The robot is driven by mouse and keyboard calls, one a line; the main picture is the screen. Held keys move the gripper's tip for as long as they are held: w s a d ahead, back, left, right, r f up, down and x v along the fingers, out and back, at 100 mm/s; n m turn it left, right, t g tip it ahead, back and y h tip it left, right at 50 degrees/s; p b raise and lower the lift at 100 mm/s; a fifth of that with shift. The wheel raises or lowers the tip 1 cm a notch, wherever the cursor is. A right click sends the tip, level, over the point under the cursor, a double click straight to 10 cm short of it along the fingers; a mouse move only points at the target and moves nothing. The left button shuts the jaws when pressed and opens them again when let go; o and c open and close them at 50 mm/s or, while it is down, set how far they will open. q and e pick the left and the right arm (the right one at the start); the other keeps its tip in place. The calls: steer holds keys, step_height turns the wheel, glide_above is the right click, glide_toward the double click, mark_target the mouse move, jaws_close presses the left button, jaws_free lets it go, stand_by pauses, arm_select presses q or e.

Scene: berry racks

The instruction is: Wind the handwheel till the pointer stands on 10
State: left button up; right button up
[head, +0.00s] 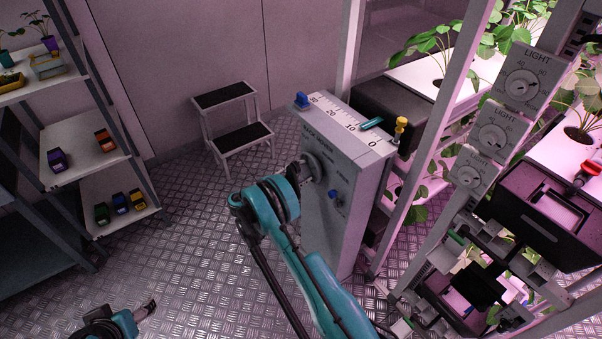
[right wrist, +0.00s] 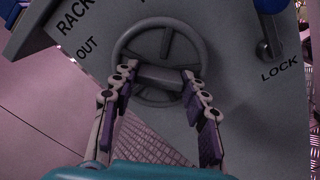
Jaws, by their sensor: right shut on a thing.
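The grey handwheel (head: 314,160) is on the front of a grey cabinet (head: 345,185). It also shows in the right wrist view (right wrist: 165,23), facing me, with spokes. My right gripper (right wrist: 158,74) is shut on the handwheel, its fingers on both sides of a grey bar at the wheel's middle. In the head view my wrist partly covers the wheel. The scale (head: 337,117) on the cabinet top reads 30, 20, 10, 0. The teal pointer (head: 372,124) lies between 10 and 0, closer to 10; its exact reading is unclear. My left gripper (head: 149,308) is low at bottom left, away from the cabinet.
A blue knob (head: 335,195) and a lock lever (right wrist: 268,48) are beside the wheel. A plant rack (head: 419,150) is close on the right. A step stool (head: 233,115) and shelves (head: 90,140) stand left; floor between is clear.

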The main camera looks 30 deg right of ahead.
steer(key=n, duration=0.5)
steer(key=shift+n, duration=0.3)
stand_by(0.4)
steer(key=o, duration=1.2)
steer(key=shift+c, duration=0.2)
steer(key=a, duration=1.2)
steer(key=shift+s, duration=0.45)
